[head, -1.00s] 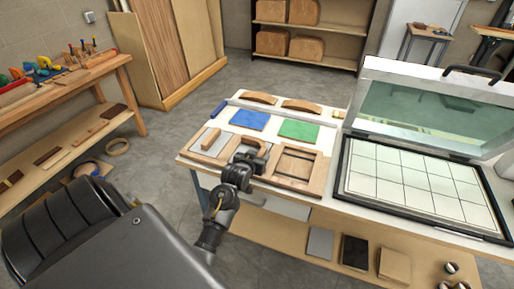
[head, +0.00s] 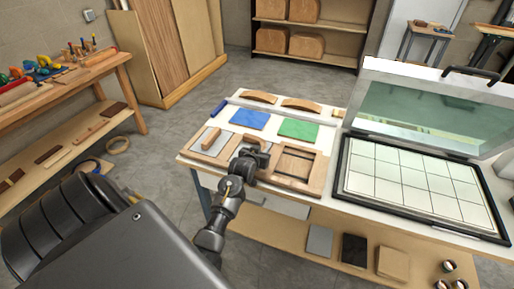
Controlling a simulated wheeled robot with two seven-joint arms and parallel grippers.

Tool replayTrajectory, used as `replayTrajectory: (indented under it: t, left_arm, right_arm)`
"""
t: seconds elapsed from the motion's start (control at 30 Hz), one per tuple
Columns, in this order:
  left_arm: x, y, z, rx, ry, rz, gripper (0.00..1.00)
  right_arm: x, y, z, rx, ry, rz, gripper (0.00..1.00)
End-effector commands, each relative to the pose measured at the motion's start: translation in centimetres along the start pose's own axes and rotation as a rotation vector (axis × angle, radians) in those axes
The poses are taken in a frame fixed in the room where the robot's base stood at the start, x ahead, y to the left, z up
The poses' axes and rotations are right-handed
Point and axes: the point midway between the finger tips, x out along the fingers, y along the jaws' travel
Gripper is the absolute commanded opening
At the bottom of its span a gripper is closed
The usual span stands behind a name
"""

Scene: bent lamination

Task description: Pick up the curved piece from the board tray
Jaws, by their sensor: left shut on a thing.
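My left gripper (head: 249,160) is over the front of the white table, between the left board tray with a grey bed (head: 205,139) and the wooden tray on the right (head: 318,170). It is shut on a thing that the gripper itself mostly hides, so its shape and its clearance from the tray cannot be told. A small wooden block (head: 211,136) lies on the left tray. Two curved wooden pieces (head: 260,97) (head: 302,104) lie at the back of the table. My right gripper is not in view.
A blue sheet (head: 250,119) and a green sheet (head: 299,129) lie behind the trays. A press with a gridded bed (head: 412,184) and raised lid (head: 430,115) fills the right side. A workbench (head: 75,80) stands at the left. Open floor lies between.

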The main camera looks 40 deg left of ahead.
Motion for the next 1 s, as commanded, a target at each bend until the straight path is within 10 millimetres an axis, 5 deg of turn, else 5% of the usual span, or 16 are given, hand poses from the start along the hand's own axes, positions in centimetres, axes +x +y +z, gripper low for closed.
replayTrajectory:
  t: [0.37, 0.57, 0.83, 1.0]
  left_arm:
    - [-0.1, 0.0, -0.5, 0.001, 0.004, 0.000, 0.00]
    - [-1.1, -0.1, -2.8, 0.001, 0.008, -0.001, 0.00]
    - [-7.8, 2.5, -6.8, -0.003, 0.007, 0.003, 0.00]
    - [-12.0, 4.5, -7.2, -0.005, 0.003, 0.005, 0.00]
  right_arm:
    - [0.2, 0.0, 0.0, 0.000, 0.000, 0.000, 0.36]
    - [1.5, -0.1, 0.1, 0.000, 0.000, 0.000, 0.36]
    - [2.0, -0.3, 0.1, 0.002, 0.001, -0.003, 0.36]
    - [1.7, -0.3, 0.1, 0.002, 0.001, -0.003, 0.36]
